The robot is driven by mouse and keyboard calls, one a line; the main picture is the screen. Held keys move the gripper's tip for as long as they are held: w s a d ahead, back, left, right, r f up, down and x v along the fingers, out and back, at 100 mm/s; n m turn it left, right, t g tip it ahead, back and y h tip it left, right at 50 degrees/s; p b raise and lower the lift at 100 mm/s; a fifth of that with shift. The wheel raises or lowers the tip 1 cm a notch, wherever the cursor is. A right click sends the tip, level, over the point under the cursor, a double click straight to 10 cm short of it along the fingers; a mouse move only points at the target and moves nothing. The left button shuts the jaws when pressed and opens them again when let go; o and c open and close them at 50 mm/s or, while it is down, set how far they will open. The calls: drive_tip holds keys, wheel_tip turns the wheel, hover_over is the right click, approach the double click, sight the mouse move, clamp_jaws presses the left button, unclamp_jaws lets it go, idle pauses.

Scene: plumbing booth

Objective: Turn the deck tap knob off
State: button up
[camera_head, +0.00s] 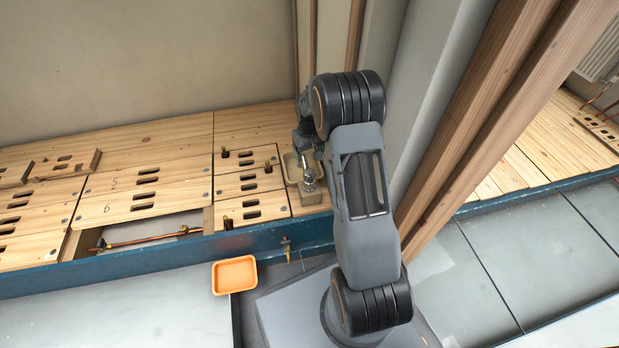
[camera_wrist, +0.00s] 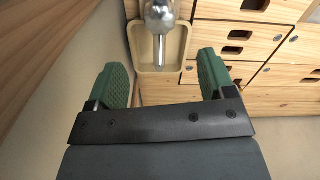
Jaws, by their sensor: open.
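The deck tap (camera_wrist: 160,42) is silver, with a rounded knob (camera_wrist: 159,14) at the top edge of the wrist view and a straight spout below it. It stands at a small cream basin (camera_wrist: 175,68). In the head view the tap (camera_head: 309,184) is small, at the right end of the wooden deck, beside my arm. My gripper (camera_wrist: 162,62) is open, with green pads wide apart and nothing between them. In the wrist view the knob lies beyond the fingertips, roughly centred between them, apparently apart from both. In the head view my arm largely hides the gripper.
Wooden deck panels (camera_head: 145,180) with slots extend left, with a copper pipe (camera_head: 150,238) in an opening. Wooden posts (camera_head: 480,125) stand to the right and a wall is behind. An orange tray (camera_head: 234,275) lies below the blue deck edge (camera_head: 180,252).

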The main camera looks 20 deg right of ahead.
sight(309, 171)
wheel_tip(309, 171, down, 12)
drive_tip(key=b, duration=0.4)
drive_tip(key=shift+r+b, duration=0.25)
drive_tip(key=shift+b, duration=0.1)
drive_tip(key=shift+c, duration=0.2)
drive_tip(key=c, duration=0.9)
